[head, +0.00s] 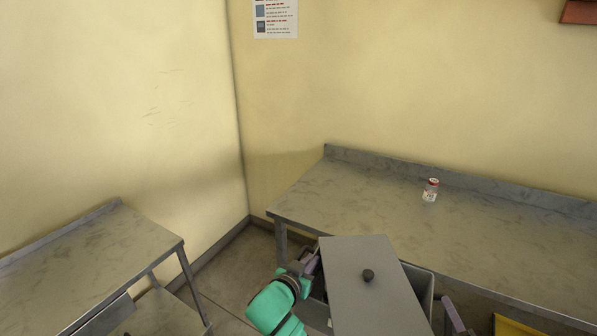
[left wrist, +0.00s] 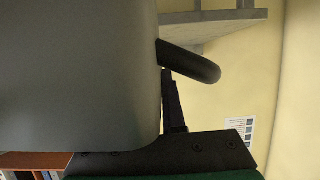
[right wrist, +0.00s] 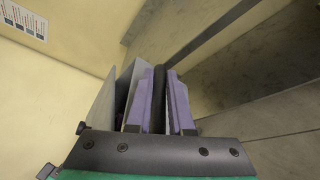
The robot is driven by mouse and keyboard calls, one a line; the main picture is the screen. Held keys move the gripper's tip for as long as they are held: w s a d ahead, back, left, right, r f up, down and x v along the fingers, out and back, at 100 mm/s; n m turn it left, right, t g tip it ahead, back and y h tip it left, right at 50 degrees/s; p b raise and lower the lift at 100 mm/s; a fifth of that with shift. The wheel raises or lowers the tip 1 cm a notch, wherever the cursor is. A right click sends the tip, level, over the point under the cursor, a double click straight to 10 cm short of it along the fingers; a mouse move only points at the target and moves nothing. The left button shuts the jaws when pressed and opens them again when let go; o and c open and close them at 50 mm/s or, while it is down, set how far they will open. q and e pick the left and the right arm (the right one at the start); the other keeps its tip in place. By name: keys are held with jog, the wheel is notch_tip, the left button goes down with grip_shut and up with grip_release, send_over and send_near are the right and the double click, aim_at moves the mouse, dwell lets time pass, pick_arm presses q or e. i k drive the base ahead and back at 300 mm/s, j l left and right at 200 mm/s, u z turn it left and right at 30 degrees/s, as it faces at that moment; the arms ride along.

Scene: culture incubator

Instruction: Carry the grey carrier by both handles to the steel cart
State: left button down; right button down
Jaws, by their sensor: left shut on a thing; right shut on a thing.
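The grey carrier (head: 425,284) is at the bottom middle of the head view, held in front of the right-hand steel bench. Its flat grey lid (head: 350,300) has a dark knob and looks askew, with the box rim showing at the right. My left gripper (head: 312,264) is shut on the carrier's black handle (left wrist: 195,62) at its left side. The carrier wall (left wrist: 75,70) fills much of the left wrist view. My right gripper (right wrist: 160,98), with purple fingers, is shut on the other dark handle (right wrist: 205,40). The carrier's underside is hidden.
A steel bench (head: 330,190) runs along the back wall, with a small red-and-white jar (head: 431,190) on it. A steel table with a lower shelf (head: 100,250) stands at the left; I cannot tell whether it is the cart. Bare floor (head: 225,275) lies between them.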

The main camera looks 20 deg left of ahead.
aim_at(24, 298)
jog(key=u, duration=1.6)
jog(key=i+j+u, duration=0.1)
jog(key=u, duration=0.35)
jog(key=i+u, duration=0.55)
jog(key=u, duration=0.35)
jog(key=i+l, duration=0.2)
jog(key=i, duration=0.2)
jog(key=i+l, duration=0.25)
jog(key=i, duration=0.15)
